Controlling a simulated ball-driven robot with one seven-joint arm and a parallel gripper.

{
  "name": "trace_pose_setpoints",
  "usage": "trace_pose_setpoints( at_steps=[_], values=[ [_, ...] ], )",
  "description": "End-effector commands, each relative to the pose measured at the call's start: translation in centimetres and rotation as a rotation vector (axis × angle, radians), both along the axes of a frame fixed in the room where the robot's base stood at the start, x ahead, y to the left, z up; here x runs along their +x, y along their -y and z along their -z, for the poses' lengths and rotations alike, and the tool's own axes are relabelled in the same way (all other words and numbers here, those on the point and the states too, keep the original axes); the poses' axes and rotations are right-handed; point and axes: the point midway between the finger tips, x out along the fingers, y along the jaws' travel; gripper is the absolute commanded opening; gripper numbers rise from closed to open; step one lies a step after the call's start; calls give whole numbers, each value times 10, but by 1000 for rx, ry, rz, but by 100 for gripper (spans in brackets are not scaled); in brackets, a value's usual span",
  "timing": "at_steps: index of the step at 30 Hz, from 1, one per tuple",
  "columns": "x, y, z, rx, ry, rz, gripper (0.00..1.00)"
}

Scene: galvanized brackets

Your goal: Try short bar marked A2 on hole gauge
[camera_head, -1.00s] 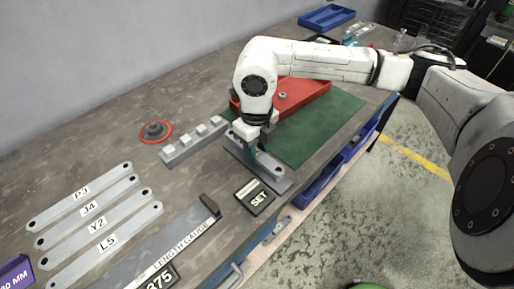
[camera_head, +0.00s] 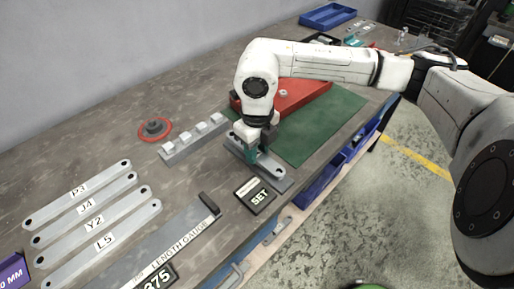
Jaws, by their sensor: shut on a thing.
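My gripper (camera_head: 254,154) is shut on a short grey metal bar (camera_head: 271,167) in the head view. The bar lies along and over a darker grey plate, the hole gauge (camera_head: 284,186), at the bench's front edge. A hole shows at the bar's near right end. The fingers hide the middle of the bar, and no A2 mark can be read. I cannot tell whether the bar rests fully on the gauge or sits slightly above it.
A black SET block (camera_head: 256,197) is close in front of the gauge. A pegged grey rail (camera_head: 194,140) stands at left, with a red-ringed part (camera_head: 155,129) beyond. A red tray (camera_head: 305,95) and green mat (camera_head: 325,127) lie behind. Labelled long bars (camera_head: 95,222) and a length gauge (camera_head: 170,240) fill the left front.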

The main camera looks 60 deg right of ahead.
Motion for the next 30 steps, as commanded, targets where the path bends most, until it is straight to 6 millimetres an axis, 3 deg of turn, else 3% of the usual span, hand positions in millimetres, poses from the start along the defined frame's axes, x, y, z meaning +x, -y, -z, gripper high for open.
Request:
trace_pose_setpoints(
  at_steps=[30],
  values=[
    [0, 0, 14, 0, 0, 0, 0]
  ],
)
